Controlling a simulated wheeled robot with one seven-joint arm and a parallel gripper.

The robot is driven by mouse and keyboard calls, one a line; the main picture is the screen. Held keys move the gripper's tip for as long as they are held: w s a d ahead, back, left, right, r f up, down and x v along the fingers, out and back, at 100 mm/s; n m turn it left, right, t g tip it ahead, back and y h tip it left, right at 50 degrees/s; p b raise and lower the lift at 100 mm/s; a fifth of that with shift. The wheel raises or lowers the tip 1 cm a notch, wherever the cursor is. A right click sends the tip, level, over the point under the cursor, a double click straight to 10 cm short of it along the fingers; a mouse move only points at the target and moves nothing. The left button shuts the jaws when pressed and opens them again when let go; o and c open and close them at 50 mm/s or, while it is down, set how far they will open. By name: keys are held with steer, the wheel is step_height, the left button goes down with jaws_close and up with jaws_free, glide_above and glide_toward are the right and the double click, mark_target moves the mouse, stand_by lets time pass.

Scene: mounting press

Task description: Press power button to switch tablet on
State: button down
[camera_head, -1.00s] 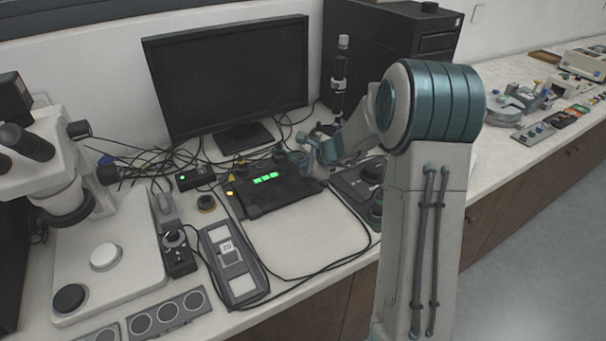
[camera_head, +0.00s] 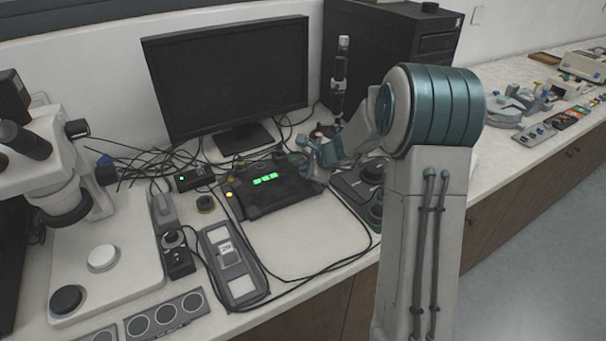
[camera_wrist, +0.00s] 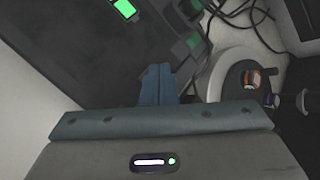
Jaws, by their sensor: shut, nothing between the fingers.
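The tablet is probably the dark slab (camera_head: 272,198) lying on the bench in front of the monitor. Green lit patches (camera_head: 265,179) show on its top, and a green patch (camera_wrist: 125,8) shows at the top of the wrist view. An orange light (camera_head: 229,194) is at its left edge. My gripper (camera_head: 316,180) is at the slab's right end. In the wrist view my gripper's fingers (camera_wrist: 158,72) are together and empty, over or close to the dark surface (camera_wrist: 75,50). Contact cannot be told. I cannot make out which part is the power button.
A monitor (camera_head: 228,75) stands behind the slab, with tangled cables to its left. A dark control unit (camera_head: 350,185) is to the right of my gripper. A microscope (camera_head: 100,215) stands at the left. The bench in front of the slab is mostly clear, crossed by a cable.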

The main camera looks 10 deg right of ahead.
steer(key=shift+f, duration=0.15)
stand_by(0.4)
steer(key=shift+r+p, duration=0.5)
steer(key=shift+r, duration=0.35)
step_height(320, 180, up, 5)
steer(key=p, duration=0.4)
stand_by(0.5)
